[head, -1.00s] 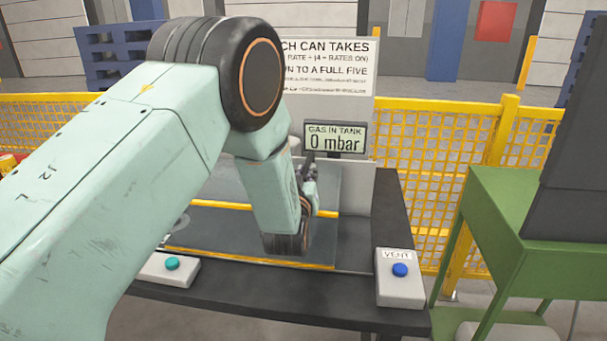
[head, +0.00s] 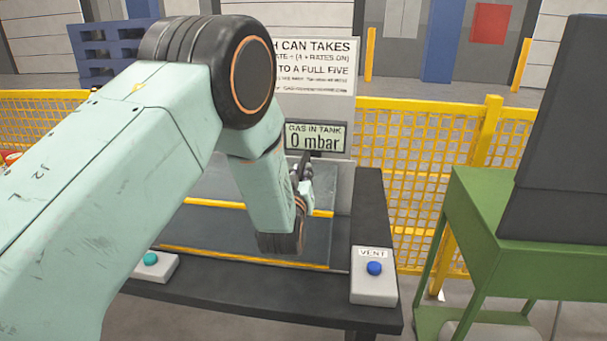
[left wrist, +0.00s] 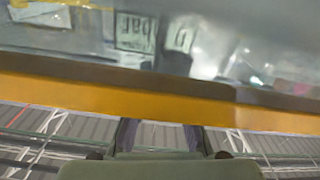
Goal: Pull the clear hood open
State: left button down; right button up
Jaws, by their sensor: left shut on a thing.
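The clear hood (head: 225,225) lies over the dark bench, with yellow bars along its front and back edges. My left arm comes in from the left and covers part of it. My left gripper (head: 304,172) is near the hood's right end, below the display; its fingers are small and partly hidden by my wrist. In the left wrist view the hood's yellow bar (left wrist: 160,101) crosses the picture, with the clear panel above it. The gripper's fingers (left wrist: 157,136) meet the bar from below, shut on the hood. My right gripper is not in view.
A display (head: 315,137) reads GAS IN TANK 0 mbar. A blue VENT button box (head: 374,278) stands at the bench's right front, a teal button box (head: 152,264) at its left front. A green table (head: 520,218) stands at right, a yellow fence (head: 425,175) behind.

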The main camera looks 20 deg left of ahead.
pick_arm(q)
jog(key=shift+w+d+r, duration=0.15)
jog(key=shift+d+r, duration=0.05)
jog(key=shift+d, duration=0.3)
jog(key=shift+a, duration=0.15)
jog(key=c, duration=1.5)
grip_release()
jog(key=shift+a, duration=0.25)
jog(key=shift+c, duration=0.2)
jog(key=shift+o, duration=1.2)
jog(key=shift+d, duration=0.15)
jog(key=shift+d+f, duration=0.1)
jog(key=shift+d, duration=0.05)
jog(key=shift+s, duration=0.25)
jog(key=shift+s+f, duration=0.1)
jog(key=shift+s, duration=0.25)
jog(key=v, duration=1.1)
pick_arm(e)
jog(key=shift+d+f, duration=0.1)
